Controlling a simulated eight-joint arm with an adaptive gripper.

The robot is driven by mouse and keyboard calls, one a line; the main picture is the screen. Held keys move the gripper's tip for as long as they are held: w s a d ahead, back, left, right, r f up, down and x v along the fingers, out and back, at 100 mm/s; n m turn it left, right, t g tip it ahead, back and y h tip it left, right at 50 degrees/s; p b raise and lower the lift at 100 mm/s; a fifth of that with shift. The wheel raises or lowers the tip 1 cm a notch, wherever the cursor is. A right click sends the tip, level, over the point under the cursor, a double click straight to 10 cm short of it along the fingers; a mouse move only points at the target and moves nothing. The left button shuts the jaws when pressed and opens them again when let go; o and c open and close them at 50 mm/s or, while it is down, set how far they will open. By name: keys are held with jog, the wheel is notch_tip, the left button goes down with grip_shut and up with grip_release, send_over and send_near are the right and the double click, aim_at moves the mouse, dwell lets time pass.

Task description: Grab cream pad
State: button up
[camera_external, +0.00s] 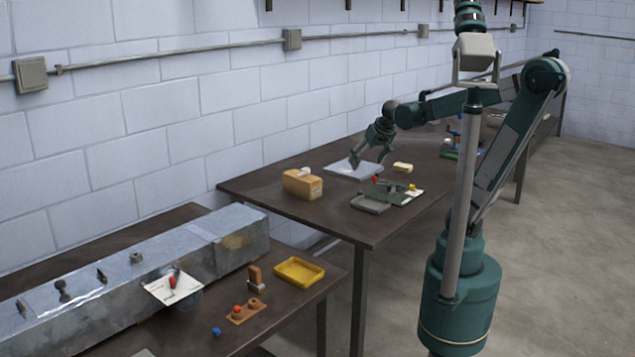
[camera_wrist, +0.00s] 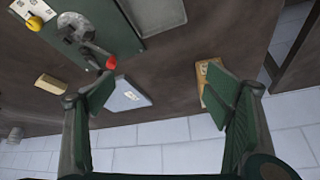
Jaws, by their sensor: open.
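The cream pad (camera_external: 403,167) is a small pale block lying flat on the far dark table, right of my gripper in the external view. In the wrist view the pad (camera_wrist: 50,84) lies at the left, outside and left of the left finger. My gripper (camera_external: 369,160) points down over the table near a pale grey-blue slab. In the wrist view my gripper (camera_wrist: 157,90) has its two green fingers spread wide apart with nothing held. The pad is apart from both fingers and fully in sight.
The pale slab (camera_external: 345,171) lies below my gripper. A tan box (camera_external: 302,184) stands left of it. A dark green plate (camera_external: 393,193) with red and yellow items and a grey tray (camera_external: 370,204) lie in front. The block wall (camera_external: 205,110) runs behind.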

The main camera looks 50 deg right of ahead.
jog(key=w+d+m+g+h+p, duration=0.1)
jog(key=w+d+m, duration=0.15)
jog(key=d, duration=0.25)
jog(key=w+d+m+p, duration=0.1)
jog(key=w+d, duration=0.2)
jog(key=d, duration=0.3)
jog(key=m+g+h+p, duration=0.2)
jog(key=m+g+p, duration=0.2)
jog(key=m, duration=0.4)
send_near(403, 165)
jog(key=f, duration=0.1)
jog(key=shift+s+d+f, duration=0.1)
jog(key=shift+d, duration=0.25)
jog(key=shift+d+f+y, duration=0.15)
jog(key=shift+d+f, duration=0.1)
jog(key=shift+f, duration=0.35)
jog(key=shift+d+f+y, duration=0.15)
jog(key=shift+d+f, duration=0.1)
jog(key=shift+f, duration=0.35)
jog(key=shift+b+x, duration=0.8)
jog(key=shift+x, duration=1.8)
